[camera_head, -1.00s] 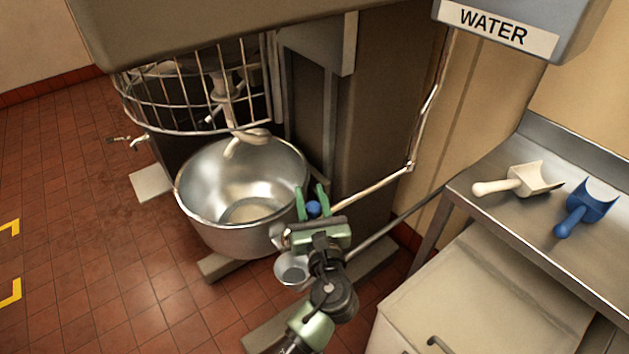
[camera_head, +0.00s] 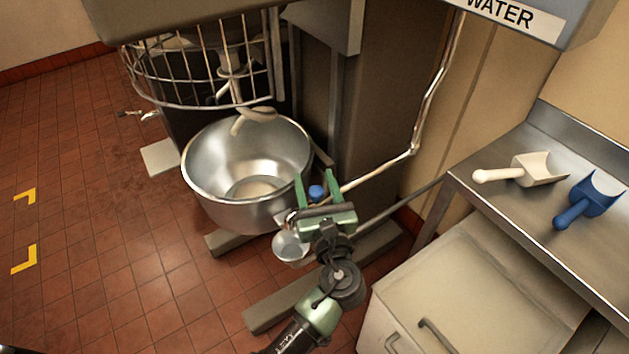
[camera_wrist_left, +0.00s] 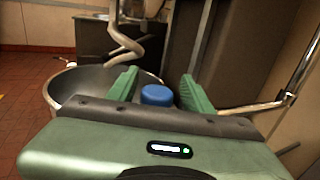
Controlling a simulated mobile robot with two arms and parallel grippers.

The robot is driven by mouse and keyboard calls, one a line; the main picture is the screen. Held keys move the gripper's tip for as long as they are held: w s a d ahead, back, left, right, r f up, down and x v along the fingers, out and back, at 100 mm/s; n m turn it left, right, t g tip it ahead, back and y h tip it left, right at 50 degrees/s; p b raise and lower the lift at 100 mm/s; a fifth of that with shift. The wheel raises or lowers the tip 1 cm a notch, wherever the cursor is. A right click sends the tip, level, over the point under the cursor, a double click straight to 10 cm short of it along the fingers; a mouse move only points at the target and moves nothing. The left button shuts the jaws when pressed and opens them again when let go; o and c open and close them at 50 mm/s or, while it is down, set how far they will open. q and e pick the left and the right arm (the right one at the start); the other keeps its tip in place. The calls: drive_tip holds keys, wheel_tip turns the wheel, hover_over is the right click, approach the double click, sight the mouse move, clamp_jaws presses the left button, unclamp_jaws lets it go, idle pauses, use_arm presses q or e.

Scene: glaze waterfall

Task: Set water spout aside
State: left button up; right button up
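The water spout (camera_head: 382,168) is a jointed metal pipe that comes down the wall and runs left to my left gripper (camera_head: 316,180). Its blue knob (camera_head: 317,192) sits between the gripper's two green fingers. In the left wrist view the fingers stand apart, with narrow gaps beside the blue knob (camera_wrist_left: 157,95). The spout's far end is partly hidden behind the gripper, at the right outer side of the steel mixing bowl (camera_head: 225,200). A small metal cup shape (camera_head: 290,246) shows below it; I cannot tell if it belongs to the spout. My right gripper is not in view.
The mixer's wire guard (camera_head: 190,70) and spiral hook (camera_head: 250,115) are above the bowl. A steel counter at right holds a white scoop (camera_head: 520,172) and a blue scoop (camera_head: 588,200). A pale bin (camera_head: 480,290) stands below. The floor at left is open.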

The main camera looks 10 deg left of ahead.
use_arm(q)
drive_tip(key=shift+s+d+f, duration=0.1)
drive_tip(key=shift+s+f, duration=0.05)
drive_tip(key=shift+s, duration=0.2)
drive_tip(key=b+v, duration=0.1)
drive_tip(key=v, duration=0.6)
drive_tip(key=shift+s, duration=0.1)
